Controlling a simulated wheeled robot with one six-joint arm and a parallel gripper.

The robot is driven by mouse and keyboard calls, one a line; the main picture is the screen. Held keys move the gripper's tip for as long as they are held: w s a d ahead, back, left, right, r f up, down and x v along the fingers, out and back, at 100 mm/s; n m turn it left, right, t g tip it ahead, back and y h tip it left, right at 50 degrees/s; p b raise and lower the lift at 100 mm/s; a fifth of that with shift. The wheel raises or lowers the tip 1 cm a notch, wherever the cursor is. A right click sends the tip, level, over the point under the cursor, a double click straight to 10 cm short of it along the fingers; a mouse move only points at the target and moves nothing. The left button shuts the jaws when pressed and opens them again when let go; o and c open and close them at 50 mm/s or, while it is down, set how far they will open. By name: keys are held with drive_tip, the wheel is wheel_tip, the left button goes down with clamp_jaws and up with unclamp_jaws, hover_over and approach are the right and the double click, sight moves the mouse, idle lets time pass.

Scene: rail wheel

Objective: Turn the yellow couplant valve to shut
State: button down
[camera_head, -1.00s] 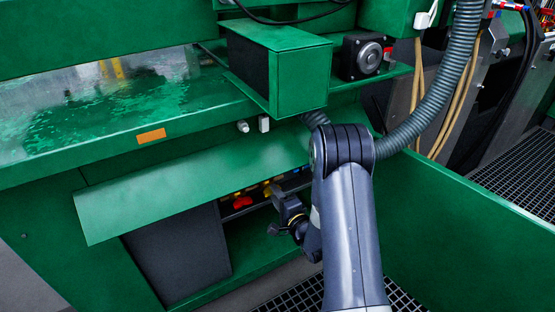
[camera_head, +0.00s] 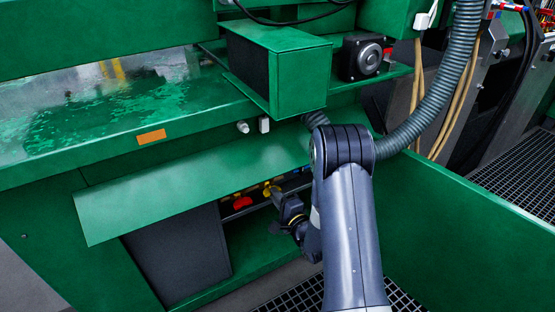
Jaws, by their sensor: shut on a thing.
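The yellow couplant valve (camera_head: 267,189) shows as a small yellow patch in the shadowed recess under the sloping green panel, in the head view. My gripper (camera_head: 276,193) reaches into this recess from the right and is shut on the yellow valve handle. Its fingers and most of the handle are dark, small and partly hidden, so the handle's exact angle cannot be told. A red handle (camera_head: 242,202) sits just left of the yellow one, apart from my gripper.
The sloping green panel (camera_head: 190,185) overhangs the recess close above my gripper. A dark grey box (camera_head: 180,250) stands below left. A green wall (camera_head: 460,235) is to the right of my arm, and a ribbed hose (camera_head: 440,105) hangs behind it. Floor grating (camera_head: 295,296) lies below.

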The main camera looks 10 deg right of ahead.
drive_tip(key=m, duration=0.3)
drive_tip(key=shift+m, duration=0.3)
drive_tip(key=shift+m+p, duration=0.45)
drive_tip(key=shift+m, duration=1.75)
drive_tip(key=m, duration=0.4)
drive_tip(key=shift+m+p, duration=0.3)
drive_tip(key=shift+p, duration=0.05)
drive_tip(key=c, duration=1.3)
unclamp_jaws()
